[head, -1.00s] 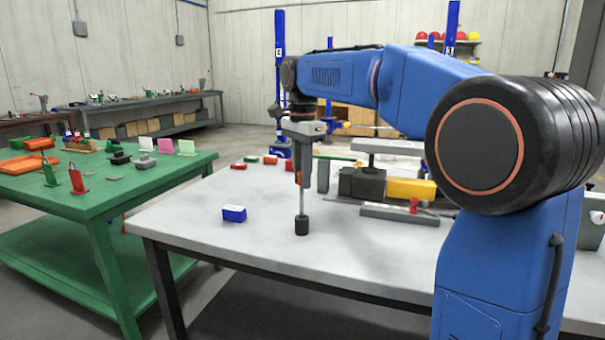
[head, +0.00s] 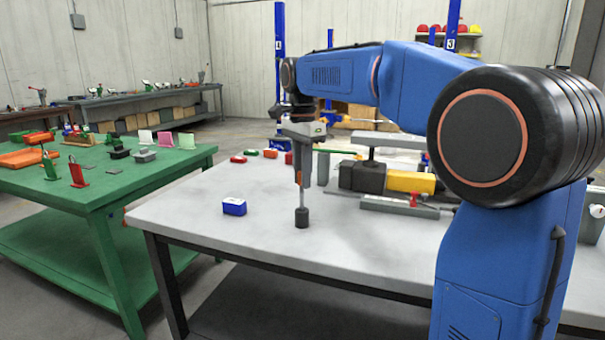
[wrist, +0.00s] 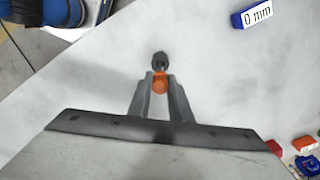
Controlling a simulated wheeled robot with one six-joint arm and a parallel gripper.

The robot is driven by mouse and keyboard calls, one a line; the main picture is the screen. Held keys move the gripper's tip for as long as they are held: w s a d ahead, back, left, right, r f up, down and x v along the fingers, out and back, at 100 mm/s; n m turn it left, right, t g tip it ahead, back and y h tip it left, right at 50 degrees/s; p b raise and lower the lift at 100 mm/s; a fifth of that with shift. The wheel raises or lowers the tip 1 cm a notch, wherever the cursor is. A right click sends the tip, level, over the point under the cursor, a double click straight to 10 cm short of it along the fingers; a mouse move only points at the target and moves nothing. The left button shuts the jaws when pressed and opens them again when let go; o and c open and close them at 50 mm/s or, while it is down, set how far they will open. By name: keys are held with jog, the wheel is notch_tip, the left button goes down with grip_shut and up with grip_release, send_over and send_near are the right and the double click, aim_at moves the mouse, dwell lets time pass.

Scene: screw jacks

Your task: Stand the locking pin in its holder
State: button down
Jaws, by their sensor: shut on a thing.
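The locking pin (head: 301,198) is upright, with a steel shaft and an orange head. The orange head (wrist: 160,84) is between the fingers of my gripper (wrist: 160,78) in the wrist view, and my gripper is shut on it. The short black cylindrical holder (head: 302,218) stands on the grey table directly under the pin. The shaft's lower end meets the holder's top and appears to be inside it; how deep it sits is hidden. In the wrist view the holder (wrist: 160,60) shows just beyond the orange head.
A blue "0 mm" block (head: 234,207) lies left of the holder on the grey table (head: 200,232). Several small coloured blocks lie behind. A yellow and black device (head: 390,181) and a grey rail (head: 398,206) are to the right. The front tabletop is clear.

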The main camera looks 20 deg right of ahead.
jog(key=shift+f, duration=1.3)
jog(key=c, duration=1.5)
grip_release()
jog(key=shift+c, duration=0.2)
notch_tip(320, 180, up, 17)
jog(key=shift+r, duration=0.2)
